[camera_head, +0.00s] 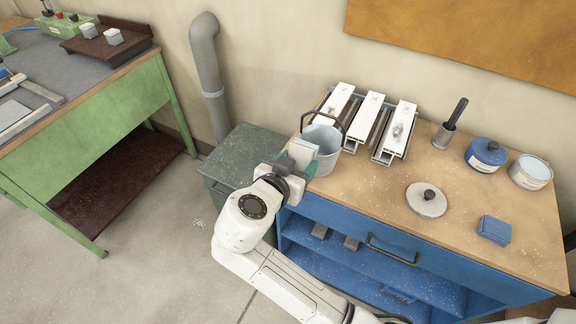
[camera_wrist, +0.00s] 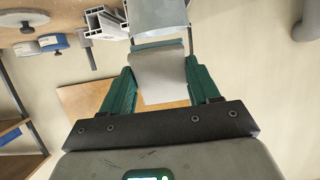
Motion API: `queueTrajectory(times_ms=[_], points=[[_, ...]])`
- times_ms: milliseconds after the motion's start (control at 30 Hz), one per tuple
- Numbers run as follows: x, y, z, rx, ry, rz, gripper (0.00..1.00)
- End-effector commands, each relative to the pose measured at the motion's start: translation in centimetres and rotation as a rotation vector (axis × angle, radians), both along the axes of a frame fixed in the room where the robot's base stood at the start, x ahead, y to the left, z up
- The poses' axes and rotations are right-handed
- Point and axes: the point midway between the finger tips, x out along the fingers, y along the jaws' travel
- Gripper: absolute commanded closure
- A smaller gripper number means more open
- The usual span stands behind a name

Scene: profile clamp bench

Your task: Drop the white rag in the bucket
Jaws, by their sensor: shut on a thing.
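The white rag (camera_head: 302,152) is a small pale folded block between the green fingers of my gripper (camera_head: 297,160). In the wrist view the rag (camera_wrist: 160,76) fills the space between the two fingertips (camera_wrist: 160,66), and my gripper is shut on it. The bucket (camera_head: 325,149) is light grey with a dark raised handle. It stands upright at the bench's left end. My gripper is at the bucket's left front side in the head view, with the rag overlapping its left edge. The bucket (camera_wrist: 158,18) also shows just beyond the rag in the wrist view. The gap between rag and bucket is unclear.
The wooden-topped blue bench (camera_head: 385,210) carries white profiles in clamps (camera_head: 370,115), a cup with a dark handle (camera_head: 444,137), a round lid (camera_head: 426,200), a blue pot (camera_head: 486,155), a tin (camera_head: 531,173) and a blue block (camera_head: 494,230). A dark green bin (camera_head: 240,150) stands left.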

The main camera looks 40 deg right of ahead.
Motion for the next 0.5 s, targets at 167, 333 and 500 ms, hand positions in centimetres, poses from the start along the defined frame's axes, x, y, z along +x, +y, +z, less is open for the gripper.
queueTrajectory(times_ms=[167, 333, 500], points=[[0.7, -1.9, -0.4, 0.0, 0.0, -0.002, 0.72], [1.3, -3.6, -0.6, 0.0, 0.0, -0.002, 0.72], [2.0, -5.3, -1.0, 0.001, 0.0, -0.002, 0.72]])
